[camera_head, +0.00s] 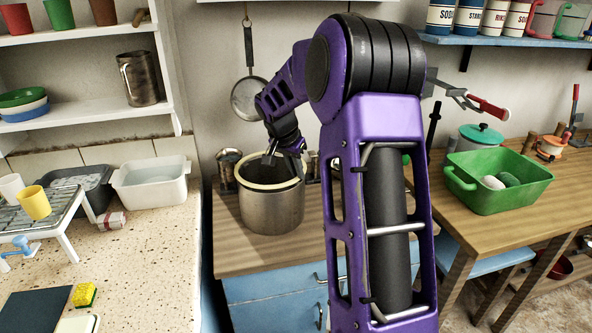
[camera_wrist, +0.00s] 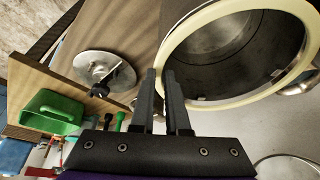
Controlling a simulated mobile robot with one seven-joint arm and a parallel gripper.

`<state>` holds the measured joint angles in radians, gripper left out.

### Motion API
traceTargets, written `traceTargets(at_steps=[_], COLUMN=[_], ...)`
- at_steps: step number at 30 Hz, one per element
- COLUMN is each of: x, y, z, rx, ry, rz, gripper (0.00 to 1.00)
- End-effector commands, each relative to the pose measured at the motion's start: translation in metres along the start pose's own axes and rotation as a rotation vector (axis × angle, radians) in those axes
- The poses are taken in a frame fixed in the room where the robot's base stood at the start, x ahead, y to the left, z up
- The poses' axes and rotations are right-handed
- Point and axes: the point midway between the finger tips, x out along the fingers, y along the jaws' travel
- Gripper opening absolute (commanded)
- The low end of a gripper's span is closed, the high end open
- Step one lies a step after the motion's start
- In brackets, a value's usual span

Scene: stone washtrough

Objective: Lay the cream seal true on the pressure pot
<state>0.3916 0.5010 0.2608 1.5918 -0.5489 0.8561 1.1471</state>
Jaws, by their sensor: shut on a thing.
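The cream seal (camera_head: 262,187) is a pale ring at the mouth of the steel pressure pot (camera_head: 271,212), which stands upright on the wooden worktop. In the wrist view the seal (camera_wrist: 228,104) runs around the pot's dark opening (camera_wrist: 222,75), with the interior visible through it. My gripper (camera_head: 287,158) is over the pot's far right side, pointing down. In the wrist view its fingers (camera_wrist: 160,73) are shut on the left part of the seal. I cannot tell whether the seal touches the rim all round; my fingers hide part of it.
A silver lid with a black knob (camera_wrist: 104,72) lies beside the pot. A green basin (camera_head: 505,178) stands on the right table. A hanging pan (camera_head: 249,98) is on the wall behind the pot. A white tub (camera_head: 150,182) stands on the left counter.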

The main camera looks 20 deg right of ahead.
Motion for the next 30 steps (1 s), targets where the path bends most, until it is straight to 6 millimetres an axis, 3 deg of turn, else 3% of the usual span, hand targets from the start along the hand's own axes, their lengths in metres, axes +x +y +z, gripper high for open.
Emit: traceTargets(at_steps=[8,30], x=[0.0079,0.0055], y=[-0.0001,-0.0002], z=[0.0032,0.0025], rx=[0.000,-0.001], ry=[0.001,0.000], rz=[-0.001,-0.001], gripper=[0.00,0.00])
